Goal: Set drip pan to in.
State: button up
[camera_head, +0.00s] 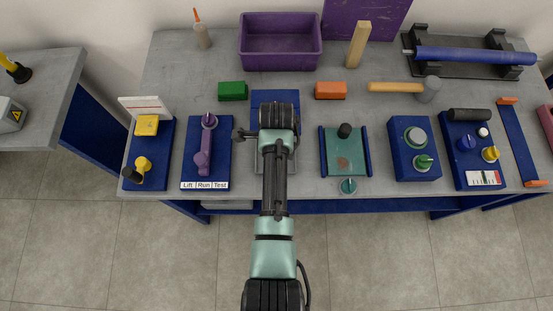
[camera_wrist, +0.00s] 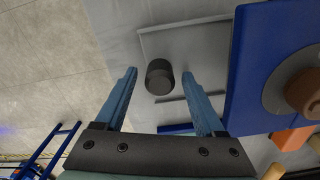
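The drip pan appears to be the grey tray (camera_wrist: 195,55) with a low raised lip, reaching out from a blue housing (camera_wrist: 265,55) toward the bench's front edge. A short black cylindrical knob (camera_wrist: 159,77) stands on its front part. My gripper (camera_wrist: 158,74) is open, with one blue finger on each side of the knob in the wrist view. I see gaps on both sides and cannot tell the depth between fingertips and knob. In the head view my arm hides the knob and most of the pan; only a grey strip of the pan (camera_head: 291,165) and the housing's blue top (camera_head: 275,96) show.
A purple lever panel (camera_head: 206,150) stands left of the pan, and a teal sliding plate (camera_head: 343,160) right of it. A green block (camera_head: 233,91) and an orange block (camera_head: 331,90) lie behind. A purple bin (camera_head: 280,42) stands at the back. Floor is clear in front.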

notch_tip(320, 180, up, 13)
dwell(0.7)
jog(key=shift+w+f, duration=0.1)
jog(key=shift+c, duration=0.3)
